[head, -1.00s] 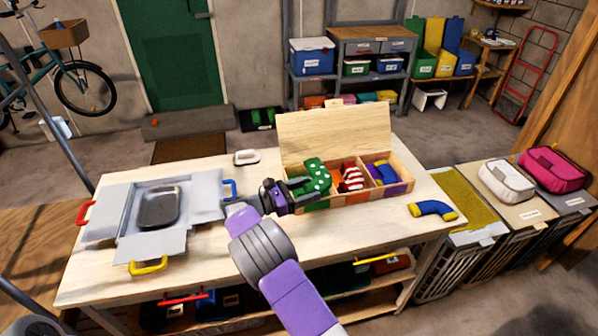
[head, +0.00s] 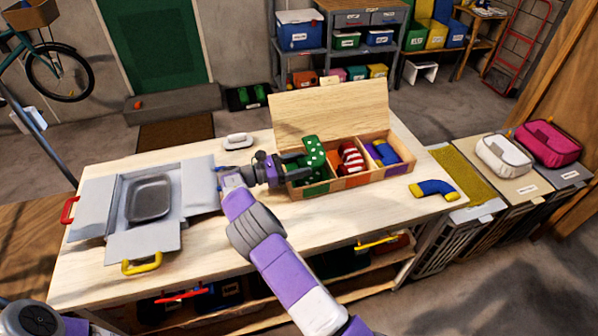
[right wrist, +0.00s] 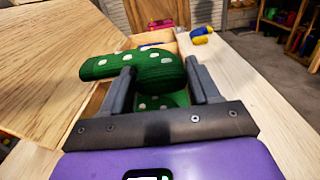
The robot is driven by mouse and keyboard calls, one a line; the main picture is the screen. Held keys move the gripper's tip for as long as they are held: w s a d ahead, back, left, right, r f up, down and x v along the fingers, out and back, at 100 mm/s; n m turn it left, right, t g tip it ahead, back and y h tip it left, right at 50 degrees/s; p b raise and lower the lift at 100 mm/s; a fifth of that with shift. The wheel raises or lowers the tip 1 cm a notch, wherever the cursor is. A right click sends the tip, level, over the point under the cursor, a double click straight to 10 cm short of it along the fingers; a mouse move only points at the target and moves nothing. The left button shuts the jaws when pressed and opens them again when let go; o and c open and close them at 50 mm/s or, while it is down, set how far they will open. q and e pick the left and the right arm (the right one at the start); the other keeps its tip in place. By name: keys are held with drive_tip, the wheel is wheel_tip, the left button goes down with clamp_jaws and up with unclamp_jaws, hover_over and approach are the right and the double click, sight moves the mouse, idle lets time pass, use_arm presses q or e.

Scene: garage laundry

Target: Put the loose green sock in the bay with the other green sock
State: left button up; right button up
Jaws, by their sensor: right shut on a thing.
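The loose green sock with white dots (head: 314,152) is in my right gripper (head: 297,166), which is shut on it. The right wrist view also shows this sock (right wrist: 150,66) between the two fingers (right wrist: 160,74). It is over the left, green-fronted bay (head: 315,189) of the wooden box. The other green dotted sock (right wrist: 166,101) lies lower, below the held one, in the right wrist view; in the head view it is mostly hidden. The middle bay holds a red and white striped sock (head: 351,158). My left gripper is not in view.
The box's open lid (head: 332,108) stands up behind the bays. The right bay holds a blue and yellow sock (head: 384,152). A similar sock (head: 434,188) lies on the table at right. A grey open carton with a tray (head: 150,200) is at left.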

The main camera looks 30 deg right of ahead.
drive_tip(key=shift+f, duration=1.15)
drive_tip(key=shift+f+b, duration=0.55)
drive_tip(key=shift+f, duration=0.1)
drive_tip(key=o, duration=1)
drive_tip(key=shift+o, duration=0.2)
